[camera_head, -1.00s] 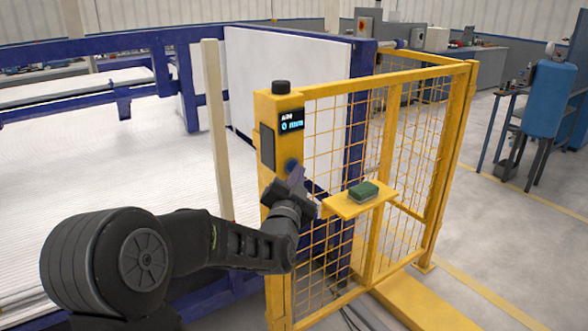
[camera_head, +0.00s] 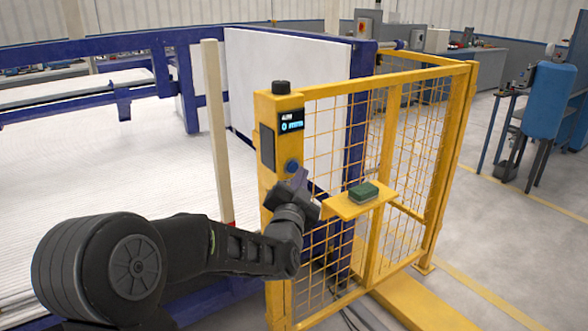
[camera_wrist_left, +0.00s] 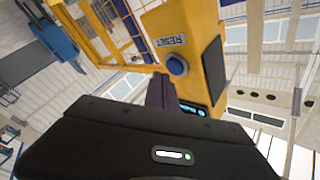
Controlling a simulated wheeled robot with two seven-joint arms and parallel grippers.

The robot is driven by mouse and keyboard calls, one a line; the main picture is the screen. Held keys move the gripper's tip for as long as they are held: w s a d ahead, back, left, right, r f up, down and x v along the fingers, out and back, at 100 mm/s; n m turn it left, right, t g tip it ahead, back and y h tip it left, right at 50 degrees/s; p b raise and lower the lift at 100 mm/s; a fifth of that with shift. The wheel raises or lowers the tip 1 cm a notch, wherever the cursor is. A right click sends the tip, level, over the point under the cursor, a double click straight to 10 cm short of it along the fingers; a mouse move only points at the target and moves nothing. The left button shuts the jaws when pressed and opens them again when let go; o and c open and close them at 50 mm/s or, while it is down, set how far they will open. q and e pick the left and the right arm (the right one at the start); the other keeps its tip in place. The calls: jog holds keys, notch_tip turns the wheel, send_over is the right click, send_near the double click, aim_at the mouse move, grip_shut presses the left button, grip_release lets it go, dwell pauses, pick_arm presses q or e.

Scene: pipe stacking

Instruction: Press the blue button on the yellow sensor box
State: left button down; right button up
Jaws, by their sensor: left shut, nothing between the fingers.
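The yellow sensor box (camera_head: 266,130) stands upright at the left end of the yellow mesh fence, with a small lit display and a black knob on top. Its blue button (camera_head: 291,166) is on the front face below the display. In the left wrist view the blue button (camera_wrist_left: 177,65) sits on the yellow box (camera_wrist_left: 190,22) beside a "RESET" label. My left gripper (camera_head: 299,178) is shut and empty, its fingertips just below the button in the head view. In the wrist view the fingers (camera_wrist_left: 161,88) point close to the button; contact cannot be told. My right gripper is not in view.
A small yellow shelf (camera_head: 340,207) with a green block (camera_head: 363,191) juts from the fence, just right of my left wrist. A pale wooden post (camera_head: 216,130) stands left of the box. Open floor lies to the right.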

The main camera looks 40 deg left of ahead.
pick_arm(q)
jog(key=shift+d, duration=0.1)
jog(key=d, duration=0.2)
jog(key=s+d, duration=0.1)
jog(key=d, duration=0.1)
jog(key=shift+s+d, duration=0.2)
jog(key=shift+d, duration=0.1)
dwell(1.0)
jog(key=d+f+n+g+h, duration=0.1)
jog(key=d+f+g+h, duration=0.15)
jog(key=d+f, duration=0.5)
jog(key=d+f+n+g+h, duration=0.2)
jog(key=d+f+h, duration=0.2)
jog(key=f, duration=0.7)
jog(key=d+f+n+g+h, duration=0.1)
jog(key=d+f+g+h, duration=0.15)
jog(key=d+f, duration=0.5)
jog(key=s+d+f+g+h, duration=0.1)
jog(key=s+d+f+g, duration=0.2)
jog(key=s+d+f, duration=0.2)
jog(key=s+d+f+g+h, duration=0.2)
jog(key=s+d+f, duration=0.3)
jog(key=s+f, duration=0.6)
jog(key=s+d+f+g+h+p, duration=0.1)
jog(key=s+d+f+g, duration=0.3)
jog(key=s+f, duration=0.5)
jog(key=shift+s+d+g, duration=0.4)
jog(key=shift+s+d, duration=0.15)
jog(key=shift+s, duration=0.55)
